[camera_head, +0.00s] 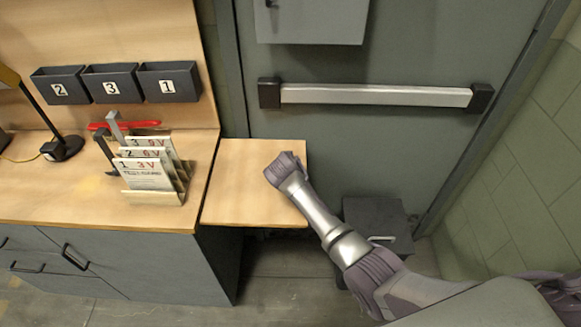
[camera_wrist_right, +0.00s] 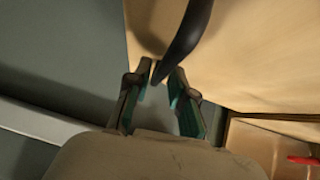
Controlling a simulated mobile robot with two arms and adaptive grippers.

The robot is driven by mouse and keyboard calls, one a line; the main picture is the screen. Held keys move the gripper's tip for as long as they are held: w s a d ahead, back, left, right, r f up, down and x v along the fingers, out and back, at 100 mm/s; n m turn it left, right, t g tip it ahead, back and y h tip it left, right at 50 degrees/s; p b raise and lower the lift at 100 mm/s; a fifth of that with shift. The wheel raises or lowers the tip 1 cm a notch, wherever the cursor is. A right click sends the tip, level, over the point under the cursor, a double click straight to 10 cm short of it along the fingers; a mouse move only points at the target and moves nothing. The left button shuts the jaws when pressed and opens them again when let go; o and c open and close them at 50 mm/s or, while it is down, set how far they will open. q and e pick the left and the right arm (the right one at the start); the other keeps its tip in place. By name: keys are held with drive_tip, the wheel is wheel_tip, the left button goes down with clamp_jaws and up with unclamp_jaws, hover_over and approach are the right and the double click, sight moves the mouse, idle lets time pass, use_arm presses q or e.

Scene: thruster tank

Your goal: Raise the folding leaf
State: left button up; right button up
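The folding leaf (camera_head: 245,195) is a pale wood panel at the right end of the desk. It looks about level with the desktop, its near edge close to the desk's front line. My right gripper (camera_head: 280,168) is over the leaf's far right part in the head view. In the right wrist view, the leaf (camera_wrist_right: 255,60) fills the upper right. The gripper's green-padded fingers (camera_wrist_right: 162,78) stand apart, with a dark curved piece (camera_wrist_right: 188,38), perhaps a handle, reaching between their tips. A firm hold on it does not show. My left gripper is out of view.
The desk (camera_head: 60,195) holds a card rack (camera_head: 152,197), a lamp (camera_head: 65,148) and a red tool (camera_head: 125,124). Behind is a grey door with a push bar (camera_head: 375,96). A dark box (camera_head: 375,215) stands on the floor right of the leaf.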

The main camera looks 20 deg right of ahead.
drive_tip(key=shift+s+f, duration=0.1)
drive_tip(key=v, duration=1.2)
